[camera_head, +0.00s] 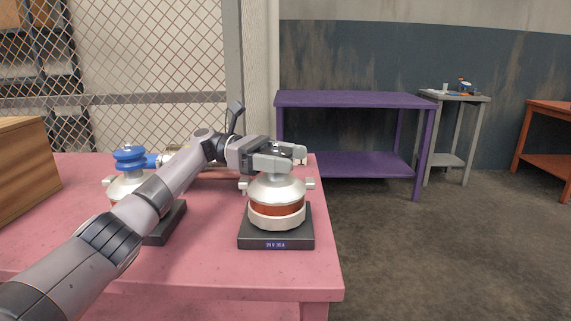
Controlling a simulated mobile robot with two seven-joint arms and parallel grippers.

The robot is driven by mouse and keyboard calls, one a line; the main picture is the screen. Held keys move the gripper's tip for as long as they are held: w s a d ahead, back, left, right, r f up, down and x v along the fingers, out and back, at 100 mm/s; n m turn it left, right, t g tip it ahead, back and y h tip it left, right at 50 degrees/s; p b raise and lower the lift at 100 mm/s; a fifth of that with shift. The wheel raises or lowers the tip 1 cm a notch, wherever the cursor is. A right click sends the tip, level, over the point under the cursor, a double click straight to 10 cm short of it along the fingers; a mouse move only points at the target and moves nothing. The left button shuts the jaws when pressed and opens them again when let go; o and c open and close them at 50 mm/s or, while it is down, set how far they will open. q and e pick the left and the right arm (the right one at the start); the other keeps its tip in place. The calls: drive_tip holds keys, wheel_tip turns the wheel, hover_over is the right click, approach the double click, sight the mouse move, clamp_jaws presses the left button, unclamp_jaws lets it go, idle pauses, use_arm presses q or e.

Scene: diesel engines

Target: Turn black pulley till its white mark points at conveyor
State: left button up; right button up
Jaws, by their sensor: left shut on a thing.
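An alternator-like unit (276,190) with a silver domed top and a red-brown band stands upright on a dark base (276,240) with a small label, near the right edge of the pink table. My left gripper (285,157) reaches over its top from the left and is shut around what sits there. Only a small dark bit of the black pulley (277,148) shows between the fingers; the rest is hidden. Its white mark cannot be seen. I cannot make out a conveyor. My right gripper is not in view.
A similar unit with a blue pulley (129,157) stands at left, partly behind my left arm. A wooden box (25,158) is at the table's left edge. A purple shelf table (353,99), a grey stand (456,97) and an orange table stand beyond. The floor at right is clear.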

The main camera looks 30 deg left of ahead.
use_arm(q)
drive_tip(key=shift+s+m+g+b, duration=0.15)
drive_tip(key=shift+m+g+b, duration=0.15)
drive_tip(key=shift+m+g, duration=0.45)
drive_tip(key=o, duration=0.9)
drive_tip(key=shift+o, duration=0.2)
wheel_tip(320, 180, up, 12)
drive_tip(key=p, duration=0.2)
wheel_tip(320, 180, up, 8)
drive_tip(key=p, duration=0.4)
hover_over(285, 152)
